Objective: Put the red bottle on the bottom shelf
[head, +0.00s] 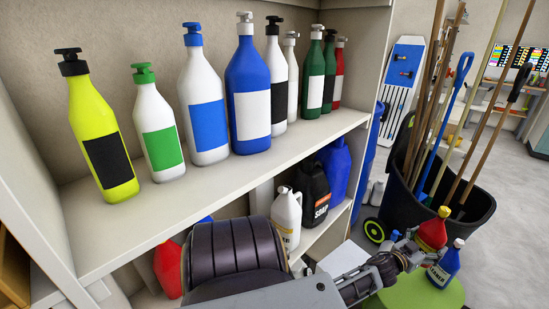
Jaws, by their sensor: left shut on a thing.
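A red bottle with a yellow cap (432,233) is at the right, above a green round surface (415,292), tilted a little. My left gripper (412,254) is shut on it; the fingers partly hide its lower part. I cannot tell whether its base touches the green surface. The bottom shelf (326,228) of the white shelf unit holds a white jug (287,214), a black jug (311,190) and a blue jug (335,165). My left arm hides part of this shelf. My right gripper is not in view.
The upper shelf (225,192) holds a row of bottles, among them a yellow one (100,135) and a large blue one (248,90). A red jug (168,267) stands low at left. A blue bottle (444,267) stands beside my gripper. A black bin (470,215) with several poles is behind.

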